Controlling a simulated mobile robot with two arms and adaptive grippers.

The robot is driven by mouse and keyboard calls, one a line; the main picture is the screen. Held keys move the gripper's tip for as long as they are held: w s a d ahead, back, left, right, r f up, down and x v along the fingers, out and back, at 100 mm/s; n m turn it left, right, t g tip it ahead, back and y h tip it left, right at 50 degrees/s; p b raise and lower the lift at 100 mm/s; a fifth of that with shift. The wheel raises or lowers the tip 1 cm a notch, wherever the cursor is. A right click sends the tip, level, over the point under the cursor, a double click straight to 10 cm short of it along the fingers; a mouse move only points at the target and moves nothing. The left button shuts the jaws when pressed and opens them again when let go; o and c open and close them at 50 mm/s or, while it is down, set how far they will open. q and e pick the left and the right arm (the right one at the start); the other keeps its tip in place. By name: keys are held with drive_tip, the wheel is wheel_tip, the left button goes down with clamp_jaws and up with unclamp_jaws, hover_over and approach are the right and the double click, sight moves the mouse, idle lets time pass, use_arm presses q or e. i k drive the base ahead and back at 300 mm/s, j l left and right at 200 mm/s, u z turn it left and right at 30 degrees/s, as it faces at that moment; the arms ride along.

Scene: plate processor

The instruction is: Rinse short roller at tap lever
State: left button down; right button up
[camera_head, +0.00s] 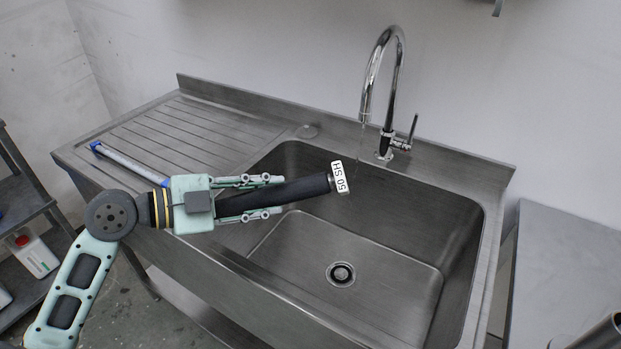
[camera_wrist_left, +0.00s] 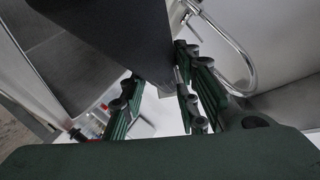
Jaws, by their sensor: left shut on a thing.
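The short roller (camera_head: 290,192) is a dark cylinder with a white end label reading "50 SH". My left gripper (camera_head: 275,196) is shut on it and holds it over the left part of the sink basin (camera_head: 390,269). The roller's labelled end points right, below and left of the faucet (camera_head: 398,60). A thin stream seems to hang below the spout, behind the roller's end. The tap lever (camera_head: 412,130) is on the right of the faucet's base. In the left wrist view the dark roller (camera_wrist_left: 110,35) fills the upper middle between the fingers. My right gripper does not show.
A ribbed drainboard (camera_head: 190,125) lies left of the basin, with a blue-ended rod (camera_head: 130,163) on it. The drain (camera_head: 341,274) is in the basin floor. A shelf with a white and red container (camera_head: 35,256) stands at far left. A grey table (camera_head: 565,270) stands at right.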

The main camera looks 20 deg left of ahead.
sight(408, 146)
drive_tip(key=k+j, duration=0.35)
drive_tip(key=j, duration=0.15)
drive_tip(key=k+j, duration=0.35)
drive_tip(key=j, duration=0.15)
